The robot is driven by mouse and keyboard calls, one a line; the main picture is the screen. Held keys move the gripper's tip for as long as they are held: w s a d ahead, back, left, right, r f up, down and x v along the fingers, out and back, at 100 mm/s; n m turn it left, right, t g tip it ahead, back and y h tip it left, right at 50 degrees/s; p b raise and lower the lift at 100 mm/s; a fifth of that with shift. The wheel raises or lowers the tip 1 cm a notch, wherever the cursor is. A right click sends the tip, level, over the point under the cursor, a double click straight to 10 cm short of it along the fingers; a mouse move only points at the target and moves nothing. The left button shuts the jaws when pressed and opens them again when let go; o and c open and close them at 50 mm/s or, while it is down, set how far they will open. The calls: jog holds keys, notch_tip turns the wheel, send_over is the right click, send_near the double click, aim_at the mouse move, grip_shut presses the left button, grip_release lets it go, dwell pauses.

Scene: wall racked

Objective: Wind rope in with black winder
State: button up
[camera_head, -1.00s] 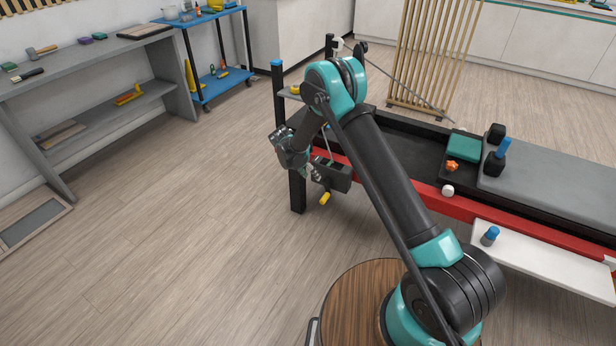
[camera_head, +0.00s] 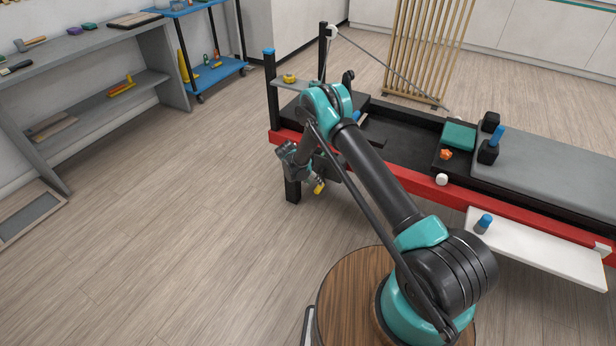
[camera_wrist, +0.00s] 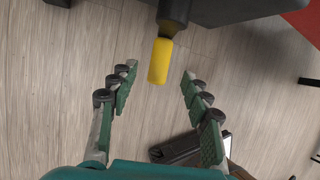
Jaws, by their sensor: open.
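The black winder (camera_head: 333,178) is mounted low at the near left end of the red-and-black bench frame, partly hidden by my arm. Its yellow handle (camera_head: 319,187) points down toward the floor. In the wrist view the yellow handle (camera_wrist: 160,60) hangs from a black crank end (camera_wrist: 173,12). My gripper (camera_wrist: 158,70) is open, with the handle showing between its fingertips and a visible gap on both sides. I cannot tell how far the handle is in depth.
The bench's red rail (camera_head: 405,185) runs to the right, with a white shelf (camera_head: 540,248) in front. A green block (camera_head: 459,135) and dumbbell-like black blocks (camera_head: 488,152) sit on the bench. The floor (camera_head: 170,240) to the left is clear.

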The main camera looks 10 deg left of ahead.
aim_at(318, 187)
jog(key=shift+x, duration=2.45)
jog(key=shift+c, duration=0.3)
grip_shut()
